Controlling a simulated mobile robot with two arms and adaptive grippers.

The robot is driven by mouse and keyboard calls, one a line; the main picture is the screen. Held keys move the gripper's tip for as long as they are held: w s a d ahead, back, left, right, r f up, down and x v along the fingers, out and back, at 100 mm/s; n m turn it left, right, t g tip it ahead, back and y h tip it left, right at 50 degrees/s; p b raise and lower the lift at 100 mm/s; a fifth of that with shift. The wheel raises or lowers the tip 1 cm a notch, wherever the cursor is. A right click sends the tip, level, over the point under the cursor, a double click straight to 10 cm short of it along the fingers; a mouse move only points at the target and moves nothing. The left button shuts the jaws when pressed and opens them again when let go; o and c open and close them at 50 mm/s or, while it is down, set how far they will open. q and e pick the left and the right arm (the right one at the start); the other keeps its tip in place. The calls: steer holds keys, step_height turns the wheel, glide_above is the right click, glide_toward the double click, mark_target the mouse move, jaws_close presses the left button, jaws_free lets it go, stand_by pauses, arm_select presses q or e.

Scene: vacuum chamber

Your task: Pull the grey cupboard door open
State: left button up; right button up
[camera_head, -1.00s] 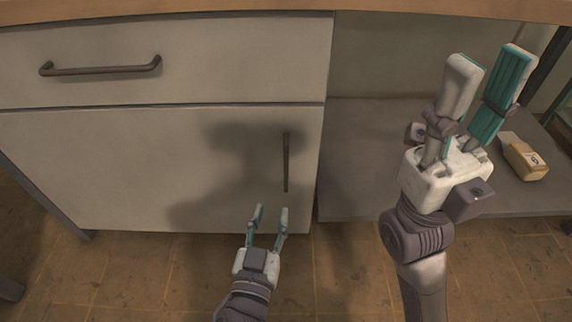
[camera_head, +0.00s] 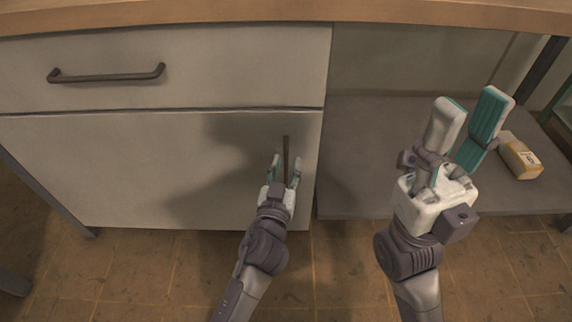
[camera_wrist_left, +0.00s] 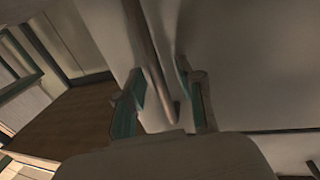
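The grey cupboard door (camera_head: 140,170) is shut, below a drawer. Its dark vertical bar handle (camera_head: 286,152) is near the door's right edge. My left gripper (camera_head: 285,165) is open at the handle's lower part, with one finger on each side. In the left wrist view the handle (camera_wrist_left: 146,50) runs down between the two teal-padded fingers of the left gripper (camera_wrist_left: 158,95); whether either finger touches it I cannot tell. My right gripper (camera_head: 470,125) is open and empty, raised in front of the open shelf to the right.
The drawer (camera_head: 200,70) above the door is shut and has a horizontal handle (camera_head: 107,74). A yellowish carton (camera_head: 520,157) lies on the grey shelf (camera_head: 350,190), right of my right gripper. The wooden worktop (camera_head: 280,17) runs above. The tiled floor before the door is clear.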

arm_select(q)
jaws_close()
stand_by(0.5)
